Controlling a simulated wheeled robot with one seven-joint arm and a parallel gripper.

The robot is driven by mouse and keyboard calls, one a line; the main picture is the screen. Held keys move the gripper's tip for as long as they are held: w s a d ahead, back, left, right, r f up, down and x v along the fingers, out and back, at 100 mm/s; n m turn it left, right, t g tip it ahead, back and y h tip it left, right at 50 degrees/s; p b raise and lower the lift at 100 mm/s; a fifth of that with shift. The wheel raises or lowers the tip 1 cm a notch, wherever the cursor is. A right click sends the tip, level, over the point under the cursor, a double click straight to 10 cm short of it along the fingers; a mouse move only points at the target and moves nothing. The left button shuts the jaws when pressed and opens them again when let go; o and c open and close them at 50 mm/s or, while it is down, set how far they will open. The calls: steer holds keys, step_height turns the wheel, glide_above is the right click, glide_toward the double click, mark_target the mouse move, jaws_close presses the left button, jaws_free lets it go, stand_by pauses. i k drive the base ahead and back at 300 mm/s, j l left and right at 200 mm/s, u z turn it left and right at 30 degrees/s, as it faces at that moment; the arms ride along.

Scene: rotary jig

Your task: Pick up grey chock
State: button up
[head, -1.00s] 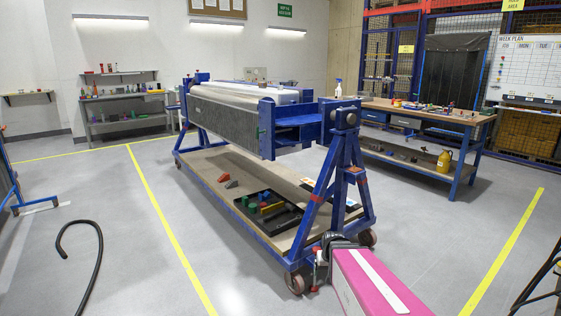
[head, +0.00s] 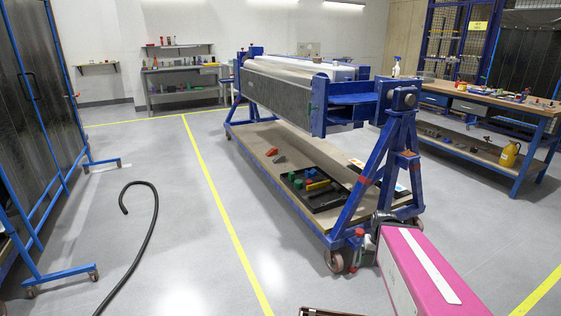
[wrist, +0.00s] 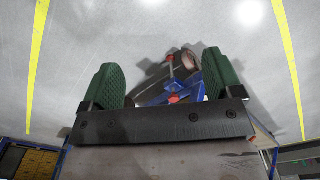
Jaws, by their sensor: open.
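The grey chock (head: 279,159) is a small wedge on the lower deck (head: 248,146) of the blue rotary jig, in the head view. It lies close beside a red-orange chock (head: 271,152). My gripper is open and empty in the wrist view (wrist: 162,80), with a green ribbed pad on each finger. It points down toward the floor, with a blue and red part of the jig between the pads. The chock is not seen in the wrist view. In the head view my pink arm ends at the jig's near end, well away from the chock.
A black tray (head: 332,203) with several coloured blocks lies on the deck, nearer than the chock. The jig's blue end frame (head: 372,185) and the roller body above the deck limit access. A black hose (head: 150,225) lies on the floor. The floor left of the jig is mostly clear.

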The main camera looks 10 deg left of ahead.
mark_target(279, 158)
steer(key=i+j+u, duration=0.15)
steer(key=j, duration=0.15)
steer(key=i+j+u, duration=1.2)
steer(key=i+u, duration=0.25)
steer(key=i+j+z, duration=0.15)
steer(key=i, duration=0.3)
steer(key=i+j+z, duration=0.1)
steer(key=i, duration=0.35)
steer(key=i+z, duration=0.2)
steer(key=z, duration=0.25)
steer(key=i+z, duration=0.25)
steer(key=z, duration=0.2)
steer(key=i+j+z, duration=0.15)
steer(key=z, duration=0.3)
steer(key=i+j+z, duration=0.2)
steer(key=z, duration=0.25)
steer(key=i+j+z, duration=0.2)
steer(key=z, duration=0.2)
steer(key=i+j+z, duration=0.25)
steer(key=z, duration=0.15)
steer(key=i+j+z, duration=0.15)
steer(key=j+z, duration=0.2)
steer(key=i+j+z, duration=0.1)
steer(key=j+z, duration=0.15)
steer(key=z, duration=0.15)
